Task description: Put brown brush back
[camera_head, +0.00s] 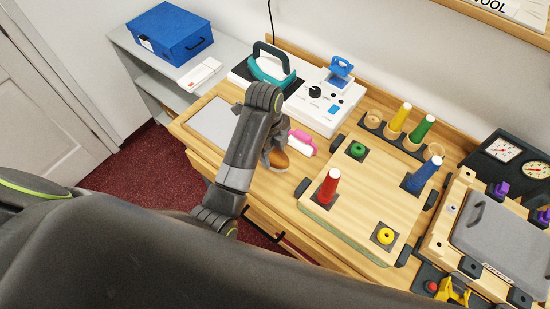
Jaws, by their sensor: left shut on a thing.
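The brown brush (277,160) shows as an orange-brown part at the end of my left arm, over the counter left of the wooden board. My left gripper (272,152) points down and is shut on it. My arm link hides most of the gripper and part of the brush. I cannot tell whether the brush touches the counter. A pink brush (301,142) with a pale underside lies just right of the gripper. My right gripper is out of view.
A grey mat (212,121) lies left of my arm. Behind are a teal-handled iron (270,66) and a white device (325,104). A wooden board (345,202) with coloured cones and rings stands right. Cone holders (402,137) and gauges (515,160) are farther right.

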